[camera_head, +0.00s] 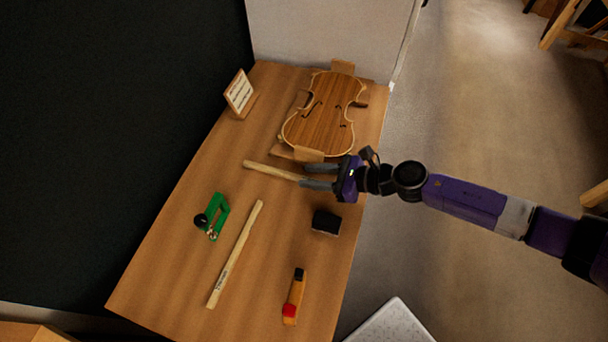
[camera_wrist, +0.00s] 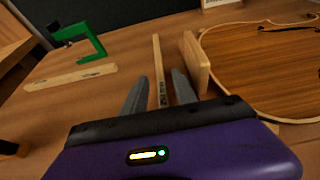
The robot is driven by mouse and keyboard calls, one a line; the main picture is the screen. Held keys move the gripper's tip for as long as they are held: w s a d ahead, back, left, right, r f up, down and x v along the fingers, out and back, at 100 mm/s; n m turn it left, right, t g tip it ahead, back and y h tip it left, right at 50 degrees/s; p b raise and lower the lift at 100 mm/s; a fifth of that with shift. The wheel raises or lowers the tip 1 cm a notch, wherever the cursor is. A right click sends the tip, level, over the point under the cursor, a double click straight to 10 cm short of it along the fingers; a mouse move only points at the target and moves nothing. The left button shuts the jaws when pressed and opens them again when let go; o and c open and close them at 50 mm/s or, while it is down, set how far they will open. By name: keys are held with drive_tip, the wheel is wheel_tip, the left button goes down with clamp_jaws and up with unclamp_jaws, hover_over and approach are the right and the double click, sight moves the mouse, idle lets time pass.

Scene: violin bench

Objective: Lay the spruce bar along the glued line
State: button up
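A pale wooden bar (camera_head: 268,170) lies on the bench below the violin body. It also shows in the wrist view (camera_wrist: 156,60), with small dark lettering I cannot read. My gripper (camera_head: 308,177) is at its right end, fingers spread to either side of it. In the wrist view the fingers (camera_wrist: 159,84) stand apart with gaps beside the bar. A second, longer pale bar (camera_head: 240,244) lies nearer, also lettered; I cannot tell which is spruce. The violin plate (camera_head: 322,122) with f-holes rests between wooden blocks (camera_head: 308,155). I cannot make out a glued line.
A green clamp (camera_head: 222,208) stands left of the second bar. A dark block (camera_head: 326,222) and an orange-and-black item with a red part (camera_head: 295,293) lie at right. A card on a stand (camera_head: 240,92) is at the back left. The bench's front left (camera_head: 160,285) is clear.

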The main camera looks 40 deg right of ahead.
drive_tip(key=b+v, duration=0.1)
drive_tip(key=v, duration=0.8)
drive_tip(key=shift+s+d, duration=0.1)
drive_tip(key=shift+s, duration=0.1)
drive_tip(key=shift+s+r, duration=0.1)
drive_tip(key=shift+s, duration=0.15)
drive_tip(key=s+a+r+m+t+h, duration=0.1)
drive_tip(key=s+a+r+m+h, duration=0.15)
drive_tip(key=s+m, duration=0.75)
drive_tip(key=s+a+r+m+t+h, duration=0.1)
drive_tip(key=s+a+m+t, duration=0.15)
drive_tip(key=s+m, duration=0.7)
drive_tip(key=s+a+r+m+h, duration=0.1)
drive_tip(key=a+r+m+h, duration=0.1)
drive_tip(key=m, duration=0.9)
drive_tip(key=s+a+r+m+h, duration=0.1)
drive_tip(key=a+r+m, duration=0.4)
drive_tip(key=m, duration=0.6)
drive_tip(key=shift+s+h, duration=0.3)
drive_tip(key=shift+h, duration=0.15)
drive_tip(key=shift+o, duration=0.5)
drive_tip(key=shift+a+r+m+h, duration=0.15)
drive_tip(key=shift+r+m+h, duration=0.25)
drive_tip(key=shift+m, duration=0.45)
